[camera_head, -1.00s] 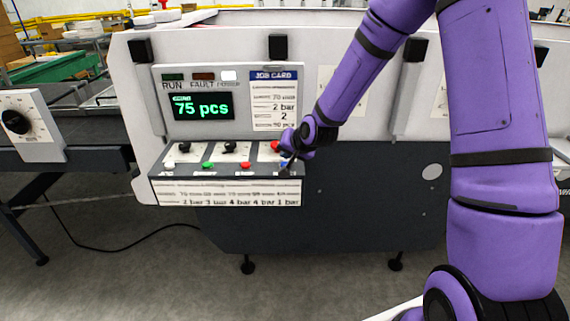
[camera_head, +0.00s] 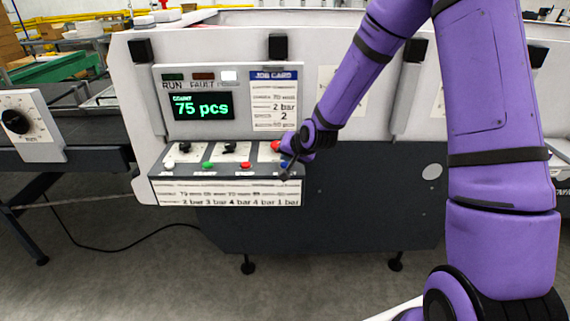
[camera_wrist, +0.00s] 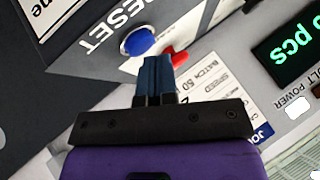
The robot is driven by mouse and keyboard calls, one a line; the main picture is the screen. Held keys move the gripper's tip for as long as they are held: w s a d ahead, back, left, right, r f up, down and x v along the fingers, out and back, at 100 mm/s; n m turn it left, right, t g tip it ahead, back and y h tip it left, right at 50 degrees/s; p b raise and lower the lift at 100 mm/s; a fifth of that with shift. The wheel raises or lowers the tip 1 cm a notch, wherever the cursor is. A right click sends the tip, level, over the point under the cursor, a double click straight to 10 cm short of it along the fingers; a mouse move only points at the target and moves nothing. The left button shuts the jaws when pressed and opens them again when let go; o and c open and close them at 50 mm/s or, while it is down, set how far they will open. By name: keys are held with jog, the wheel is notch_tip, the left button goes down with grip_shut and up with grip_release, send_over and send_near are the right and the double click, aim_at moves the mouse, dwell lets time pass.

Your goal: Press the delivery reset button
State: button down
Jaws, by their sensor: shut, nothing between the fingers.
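The blue button (camera_wrist: 139,41) sits in a pale ring beside the word RESET in the wrist view. It also shows as a small blue spot (camera_head: 284,164) at the right end of the panel's button row. My gripper (camera_wrist: 153,58) is shut and empty, its fingertips close to the blue button's near edge. Contact cannot be told. In the head view my gripper (camera_head: 287,174) is at the panel's right end, partly covering the area around the button.
The button row also has white (camera_head: 169,168), green (camera_head: 208,165) and red (camera_head: 245,165) buttons, with black knobs behind. A red control (camera_wrist: 177,54) is right beside my fingers. The display (camera_head: 202,106) reads 75 pcs. Open floor lies in front.

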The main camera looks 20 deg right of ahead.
aim_at(287, 163)
jog(key=shift+f, duration=0.4)
dwell(0.6)
jog(key=shift+r, duration=0.9)
jog(key=shift+r, duration=2.55)
